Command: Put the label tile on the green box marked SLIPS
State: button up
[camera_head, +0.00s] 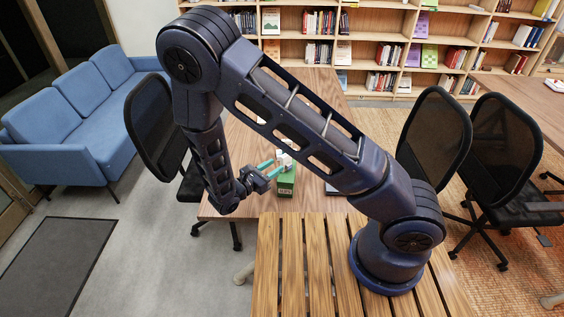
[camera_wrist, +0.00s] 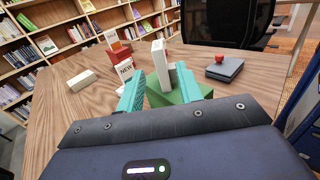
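The green box (camera_head: 286,186) stands on the wooden table, with a white marking on its front too small to read. In the wrist view the green box (camera_wrist: 182,91) shows behind and below my fingers. A white upright tile-like piece (camera_wrist: 158,62) stands between the two teal fingers, at the box's top. I cannot read any lettering on it, and its lower end is partly hidden. My gripper (camera_wrist: 160,76) has its fingers spread, with what looks like a narrow gap beside the white piece. In the head view my gripper (camera_head: 277,167) is at the green box's upper left.
A red box (camera_wrist: 117,49) with a white NEW sign (camera_wrist: 125,69) stands left of the green box. A pale block (camera_wrist: 82,80) lies farther left. A dark flat box (camera_wrist: 224,71) with a red knob lies right. Black chairs (camera_head: 435,135) flank the table; bookshelves stand behind.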

jog(key=w+d+r+m+g+y, duration=0.2)
jog(key=d+r+m+g+y, duration=0.2)
jog(key=d+r+m+g, duration=1.15)
jog(key=s+d+r+m+t+y, duration=0.3)
jog(key=s+d+r+m+y, duration=0.1)
jog(key=d+r, duration=0.4)
jog(key=s+d+r+m+t+y, duration=0.4)
jog(key=s+d+r+m, duration=0.2)
jog(key=d+r, duration=0.3)
jog(key=shift+s+r+m+y, duration=0.3)
jog(key=shift+r+m+y, duration=0.15)
jog(key=shift+m, duration=0.3)
